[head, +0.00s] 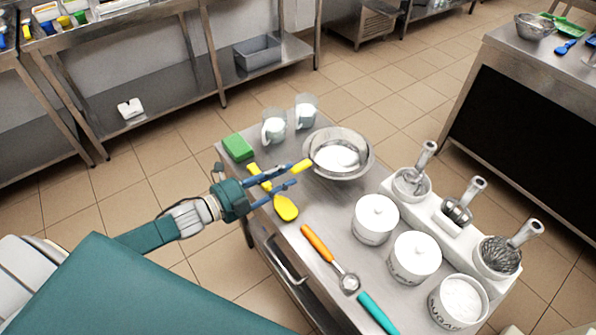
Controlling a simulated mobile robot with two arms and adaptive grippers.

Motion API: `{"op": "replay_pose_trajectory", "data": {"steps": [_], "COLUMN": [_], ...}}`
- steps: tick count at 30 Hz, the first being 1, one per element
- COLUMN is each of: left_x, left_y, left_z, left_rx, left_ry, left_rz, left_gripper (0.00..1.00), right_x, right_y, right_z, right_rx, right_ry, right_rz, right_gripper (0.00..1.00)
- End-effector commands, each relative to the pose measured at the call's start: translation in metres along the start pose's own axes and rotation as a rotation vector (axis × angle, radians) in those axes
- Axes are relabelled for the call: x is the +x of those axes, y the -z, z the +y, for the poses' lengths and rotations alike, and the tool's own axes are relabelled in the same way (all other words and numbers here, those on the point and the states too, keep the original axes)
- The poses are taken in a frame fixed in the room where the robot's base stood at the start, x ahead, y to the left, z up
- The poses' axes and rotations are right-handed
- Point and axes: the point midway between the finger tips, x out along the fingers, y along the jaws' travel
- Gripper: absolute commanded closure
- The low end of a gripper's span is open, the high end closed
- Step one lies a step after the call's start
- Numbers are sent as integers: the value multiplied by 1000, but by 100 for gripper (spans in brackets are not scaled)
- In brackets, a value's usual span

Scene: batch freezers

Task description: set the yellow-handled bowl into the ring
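A steel bowl (338,157) with white contents is on the steel worktop, near its far edge. Its short yellow handle (302,165) points left toward my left gripper. A metal rim shows around the bowl, but I cannot tell whether it is a separate ring or the bowl's own wall. My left gripper (294,176) is over the worktop, left of the bowl, with its two blue fingers apart. The upper fingertip is at or very near the yellow handle; contact is unclear. My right gripper is not in view.
A yellow spatula (286,208) lies under my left gripper. A green sponge (237,147) and two glass jugs (274,127) stand behind. White canisters (376,219) and a white holder with utensils (440,218) are right. An orange-handled tool (317,243) lies in front.

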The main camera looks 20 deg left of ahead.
Motion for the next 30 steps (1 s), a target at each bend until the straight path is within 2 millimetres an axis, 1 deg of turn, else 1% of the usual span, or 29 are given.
{"op": "replay_pose_trajectory", "data": {"steps": [1,6,12,18,27,29,30], "left_x": [7,27,45,53,54,54,54], "left_y": [0,0,0,0,0,0,0], "left_z": [2,1,1,0,0,0,0], "left_rx": [1,1,-1,1,0,0,0], "left_ry": [4,3,1,0,0,0,0], "left_rz": [1,0,0,0,0,0,0], "left_gripper": [72,72,72,72,72,84,92], "right_x": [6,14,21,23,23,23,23], "right_y": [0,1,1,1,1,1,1], "right_z": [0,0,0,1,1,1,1], "right_rx": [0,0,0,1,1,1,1], "right_ry": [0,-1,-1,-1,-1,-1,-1], "right_rz": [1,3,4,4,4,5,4], "right_gripper": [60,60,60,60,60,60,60]}}
